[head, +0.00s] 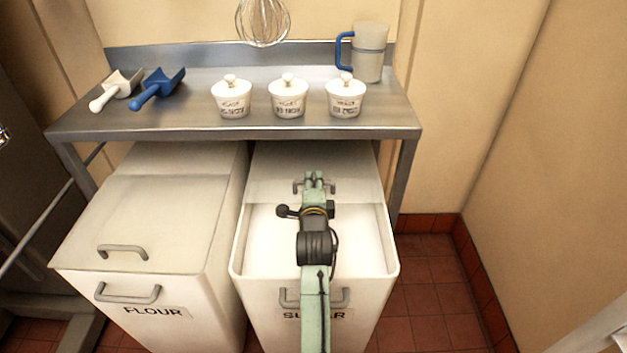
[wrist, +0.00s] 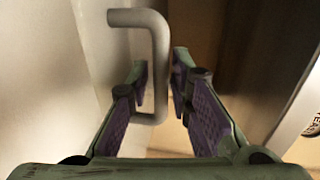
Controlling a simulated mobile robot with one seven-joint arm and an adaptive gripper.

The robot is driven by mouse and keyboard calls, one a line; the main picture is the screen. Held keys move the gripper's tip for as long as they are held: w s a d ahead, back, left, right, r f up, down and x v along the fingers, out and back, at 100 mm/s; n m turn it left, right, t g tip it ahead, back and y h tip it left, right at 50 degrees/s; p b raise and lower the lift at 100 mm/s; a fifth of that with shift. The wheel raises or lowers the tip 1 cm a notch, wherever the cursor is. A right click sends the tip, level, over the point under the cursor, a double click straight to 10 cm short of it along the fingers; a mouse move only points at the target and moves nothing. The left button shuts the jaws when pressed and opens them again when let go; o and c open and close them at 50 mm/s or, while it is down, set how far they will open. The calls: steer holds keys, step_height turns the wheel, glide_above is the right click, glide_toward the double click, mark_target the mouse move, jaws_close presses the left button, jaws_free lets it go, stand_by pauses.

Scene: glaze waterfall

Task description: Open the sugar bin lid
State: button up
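The sugar bin (head: 365,320) is the right white bin, its label partly hidden by my arm. Its front part is uncovered, and white contents show inside. Its lid (head: 265,190) is at the back of the opening, partly under the table. The lid's grey handle (head: 298,187) is partly behind my gripper (head: 314,180). In the wrist view, the handle (wrist: 159,60) passes between the two fingers of my gripper (wrist: 160,85). The fingers are apart, with small gaps visible beside the bar.
The flour bin (head: 150,225) stands closed at left. A steel table (head: 190,125) above the bins' backs carries three lidded white pots (head: 288,98), two scoops (head: 157,87) and a blue-handled jug (head: 368,52). A whisk (head: 262,22) hangs above. Tiled floor (head: 430,290) is clear at right.

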steer(key=shift+w, duration=0.35)
steer(key=shift+c, duration=0.4)
jaws_close()
